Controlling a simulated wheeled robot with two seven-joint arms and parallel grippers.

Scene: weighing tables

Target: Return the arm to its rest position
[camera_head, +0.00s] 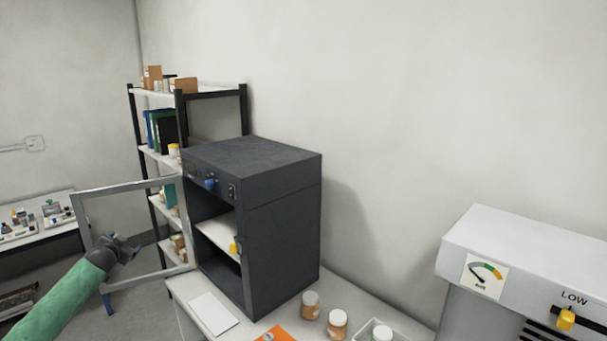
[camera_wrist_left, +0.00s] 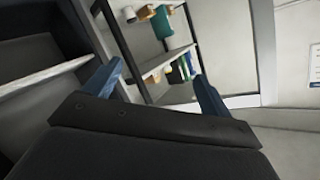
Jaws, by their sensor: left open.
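My left arm comes in from the lower left in the head view. Its left gripper (camera_head: 128,246) is in front of the open framed door (camera_head: 83,222) of a dark grey cabinet (camera_head: 283,225). In the wrist view the left gripper (camera_wrist_left: 157,88) has its two blue fingers spread apart with nothing between them. The door's pale frame (camera_wrist_left: 267,55) and the shelving behind it show beyond the fingers. Whether the gripper touches the door cannot be told. My right gripper is not in view.
The cabinet stands on a white table (camera_head: 185,290) with jars (camera_head: 337,324), a white sheet (camera_head: 213,313) and an orange item (camera_head: 272,336). A shelf rack (camera_head: 213,94) stands behind. A grey-white machine (camera_head: 520,262) is at right. Another table (camera_head: 60,232) is at left.

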